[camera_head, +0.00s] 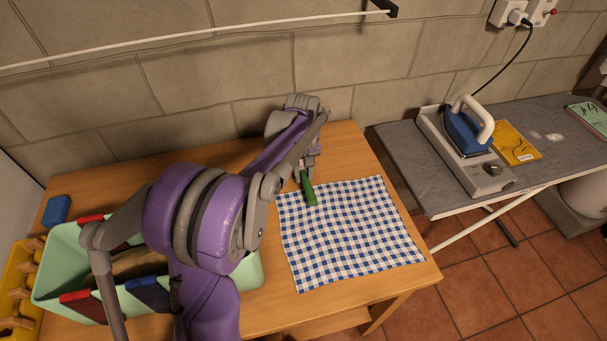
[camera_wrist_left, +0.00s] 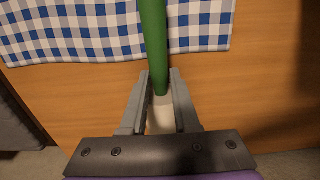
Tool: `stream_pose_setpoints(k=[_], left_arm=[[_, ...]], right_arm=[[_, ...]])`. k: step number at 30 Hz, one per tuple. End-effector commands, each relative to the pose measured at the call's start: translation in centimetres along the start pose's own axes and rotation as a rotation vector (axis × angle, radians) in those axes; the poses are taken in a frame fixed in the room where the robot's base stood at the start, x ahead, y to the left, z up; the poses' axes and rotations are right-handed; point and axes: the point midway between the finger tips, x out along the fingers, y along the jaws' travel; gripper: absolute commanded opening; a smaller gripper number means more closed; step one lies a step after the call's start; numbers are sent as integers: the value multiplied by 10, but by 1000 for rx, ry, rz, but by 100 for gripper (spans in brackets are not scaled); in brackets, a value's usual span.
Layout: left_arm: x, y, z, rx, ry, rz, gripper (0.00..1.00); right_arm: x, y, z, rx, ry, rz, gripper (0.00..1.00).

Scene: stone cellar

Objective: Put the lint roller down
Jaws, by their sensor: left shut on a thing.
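The lint roller shows in the head view as a short green handle (camera_head: 307,188) at the upper left edge of the blue checked cloth (camera_head: 345,235). In the left wrist view the green handle (camera_wrist_left: 154,45) runs up over the cloth (camera_wrist_left: 80,35), and a whitish part (camera_wrist_left: 161,115) lies between the fingers. My left gripper (camera_head: 307,163) is shut on the lint roller; its fingers also show in the left wrist view (camera_wrist_left: 160,85). I cannot tell whether the roller touches the cloth or table. My right gripper is not in view.
The wooden table (camera_head: 345,150) is bare behind the cloth. A mint green bin (camera_head: 245,275) with red and blue items stands at left, partly behind my arm. A yellow crate (camera_head: 20,290) and blue block (camera_head: 56,210) are beside it. An ironing board (camera_head: 400,150) with an iron (camera_head: 465,132) is at right.

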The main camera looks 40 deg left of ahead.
Motion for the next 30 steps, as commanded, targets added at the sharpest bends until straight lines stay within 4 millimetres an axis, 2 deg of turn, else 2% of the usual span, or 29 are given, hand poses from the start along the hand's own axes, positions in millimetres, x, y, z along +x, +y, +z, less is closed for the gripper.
stream_pose_setpoints(k=[12, 13, 18, 26, 30], left_arm=[[8, 0, 0, 0, 0, 0, 0], [8, 0, 0, 0, 0, 0, 31], [7, 0, 0, 0, 0, 0, 59], [6, 0, 0, 0, 0, 0, 59], [-3, 0, 0, 0, 0, 0, 59]], right_arm=[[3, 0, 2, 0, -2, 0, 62], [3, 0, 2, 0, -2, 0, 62], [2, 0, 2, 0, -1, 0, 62], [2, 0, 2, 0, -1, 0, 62], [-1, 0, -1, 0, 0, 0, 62]])
